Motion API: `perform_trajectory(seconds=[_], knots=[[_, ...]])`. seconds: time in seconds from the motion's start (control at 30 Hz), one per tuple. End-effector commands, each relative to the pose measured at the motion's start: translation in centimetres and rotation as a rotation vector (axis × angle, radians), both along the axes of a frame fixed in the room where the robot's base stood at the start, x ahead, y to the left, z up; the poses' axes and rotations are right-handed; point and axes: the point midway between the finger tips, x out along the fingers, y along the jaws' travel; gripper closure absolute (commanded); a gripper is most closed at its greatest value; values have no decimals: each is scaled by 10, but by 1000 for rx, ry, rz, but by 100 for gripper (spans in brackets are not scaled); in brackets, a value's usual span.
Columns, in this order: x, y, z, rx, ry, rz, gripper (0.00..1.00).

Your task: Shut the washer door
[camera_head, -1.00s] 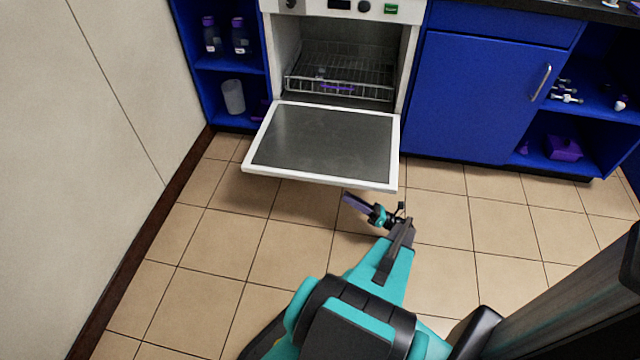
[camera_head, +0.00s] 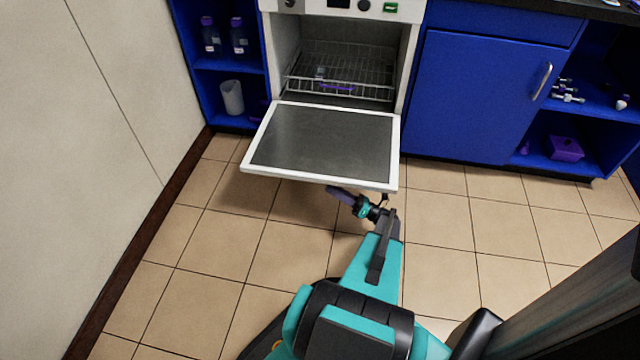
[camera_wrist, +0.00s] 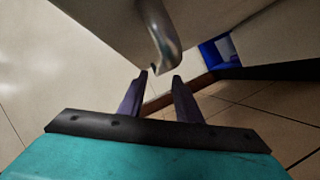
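The washer door (camera_head: 322,145) is folded down flat, with a dark inner panel and a white rim. My gripper (camera_head: 335,192) is at the door's front edge, partly hidden beneath it. In the wrist view, the door's pale outer side (camera_wrist: 105,28) fills the upper part. A bent metal handle (camera_wrist: 160,38) hangs from it, just beyond my fingertips (camera_wrist: 161,75). The two fingers stand apart with nothing between them. I cannot tell whether a finger touches the handle.
The washer (camera_head: 343,45) stands open, with a wire rack (camera_head: 345,75) holding a purple item inside. Blue cabinets (camera_head: 480,95) flank it, and a pale wall (camera_head: 70,150) is at the left. The tiled floor (camera_head: 470,220) to the right of the door is clear.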

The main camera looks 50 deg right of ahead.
Motion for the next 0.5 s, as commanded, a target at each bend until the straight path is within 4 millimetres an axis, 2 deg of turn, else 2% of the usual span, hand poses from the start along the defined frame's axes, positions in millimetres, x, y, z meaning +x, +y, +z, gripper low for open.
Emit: perform_trajectory(seconds=[0.3, 0.5], knots=[[39, 15, 13, -1, 0, 0, 69], [54, 19, 20, 0, 0, -2, 69]])
